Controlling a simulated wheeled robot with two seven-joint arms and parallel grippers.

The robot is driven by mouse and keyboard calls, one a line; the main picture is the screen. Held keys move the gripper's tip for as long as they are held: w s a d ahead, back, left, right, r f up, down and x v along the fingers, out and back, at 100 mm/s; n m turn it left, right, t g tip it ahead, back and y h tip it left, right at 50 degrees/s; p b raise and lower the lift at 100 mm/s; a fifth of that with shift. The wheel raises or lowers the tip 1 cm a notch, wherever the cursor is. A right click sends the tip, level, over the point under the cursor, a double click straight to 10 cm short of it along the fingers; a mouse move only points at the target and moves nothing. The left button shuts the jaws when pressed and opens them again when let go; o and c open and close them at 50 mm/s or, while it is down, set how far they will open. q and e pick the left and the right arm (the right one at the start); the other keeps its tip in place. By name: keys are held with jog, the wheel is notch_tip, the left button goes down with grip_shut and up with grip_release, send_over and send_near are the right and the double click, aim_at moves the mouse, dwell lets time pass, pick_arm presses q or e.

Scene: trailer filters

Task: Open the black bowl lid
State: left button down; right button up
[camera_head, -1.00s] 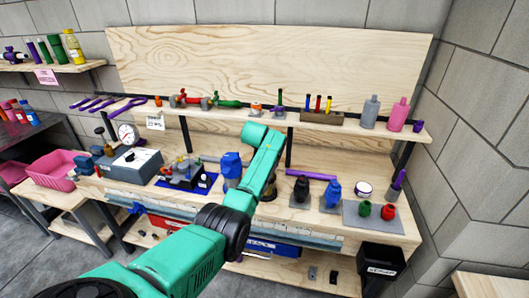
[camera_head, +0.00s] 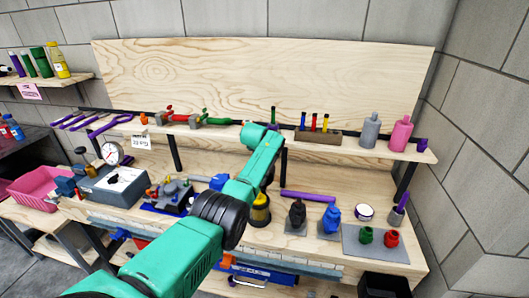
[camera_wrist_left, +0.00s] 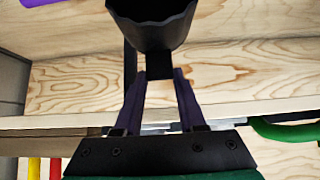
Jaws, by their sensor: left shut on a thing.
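In the left wrist view a black fluted, cup-shaped piece (camera_wrist_left: 152,25) fills the top edge. My left gripper (camera_wrist_left: 160,73) is shut on its narrow black tab, with one dark purple finger on each side. Whether this piece is the lid itself is not clear. In the head view my teal left arm reaches over the bench, and its gripper is mostly hidden behind the arm. A black bowl (camera_head: 297,214) and a blue bowl (camera_head: 331,219) stand upright on grey plates. A yellow and black vessel (camera_head: 260,211) stands left of them, partly hidden. My right gripper is not in view.
The shelf (camera_head: 350,150) above the bench holds clamps, screwdrivers and bottles. A purple tool (camera_head: 307,197) lies behind the bowls. Red (camera_head: 392,239) and green (camera_head: 366,235) pieces sit on a grey plate. A gauge box (camera_head: 116,184) is at the left.

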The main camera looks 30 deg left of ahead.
pick_arm(q)
jog(key=shift+w+r, duration=0.2)
jog(key=c, duration=0.7)
grip_release()
jog(key=shift+o, duration=1.1)
jog(key=shift+f, duration=0.1)
